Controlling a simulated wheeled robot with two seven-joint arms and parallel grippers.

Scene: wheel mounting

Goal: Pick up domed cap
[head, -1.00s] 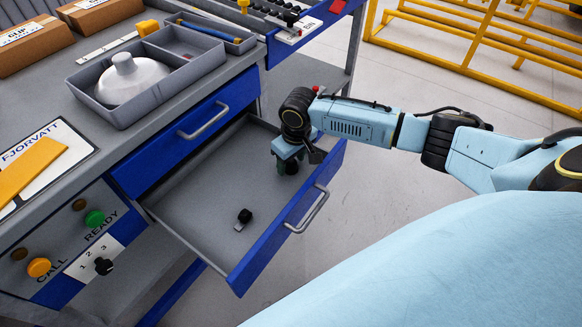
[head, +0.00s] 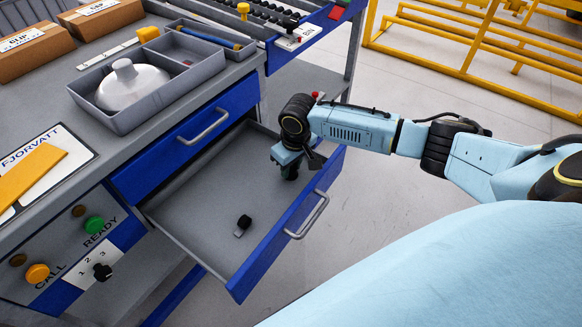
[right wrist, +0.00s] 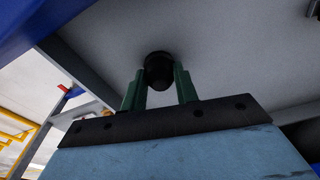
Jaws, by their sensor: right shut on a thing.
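My right gripper (head: 290,172) points down inside the open drawer, near its far right corner. In the right wrist view its green fingers (right wrist: 158,80) are shut on a small black round cap (right wrist: 158,66), with a finger on each side. The grey drawer floor is close behind the cap. In the head view the cap is mostly hidden by the gripper. A white domed piece with a knob on top (head: 133,85) sits in the grey tray on the bench. My left gripper is out of view.
The open drawer (head: 195,215) has blue-edged walls and a front handle (head: 308,215). A small black and silver piece (head: 243,224) lies on its floor. The grey tray (head: 120,120) stands on the bench above, beside boxes (head: 30,50). Yellow rails (head: 460,60) stand behind.

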